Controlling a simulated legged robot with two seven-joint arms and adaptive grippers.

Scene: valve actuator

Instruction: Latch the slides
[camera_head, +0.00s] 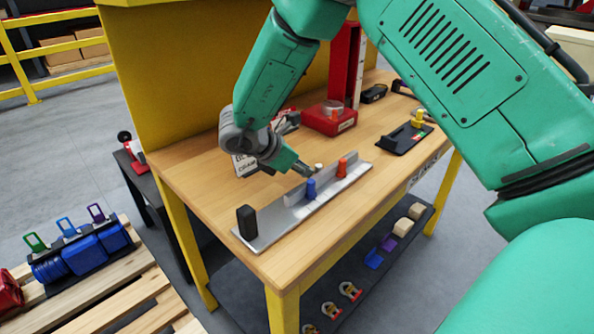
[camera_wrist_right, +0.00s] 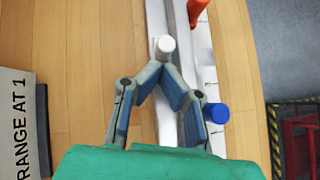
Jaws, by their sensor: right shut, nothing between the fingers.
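A long grey slide rail (camera_head: 305,205) lies along the front of the wooden bench. It carries a black block (camera_head: 247,222) at its near left end, a blue knob (camera_head: 311,188), an orange knob (camera_head: 342,167) and a small white knob (camera_head: 318,166). My right gripper (camera_head: 308,172) is shut and empty over the rail, close to the white and blue knobs. In the right wrist view its fingertips (camera_wrist_right: 166,68) meet just beside the white knob (camera_wrist_right: 166,44); I cannot tell if they touch it. The blue knob (camera_wrist_right: 216,113) is right of the fingers. My left gripper is not in view.
A red stand (camera_head: 333,116) and a white printed sign (camera_head: 245,163) stand behind the rail. A black tray with a yellow knob (camera_head: 405,135) lies at the right. The bench's front left is bare. A pallet with blue parts (camera_head: 85,245) is on the floor.

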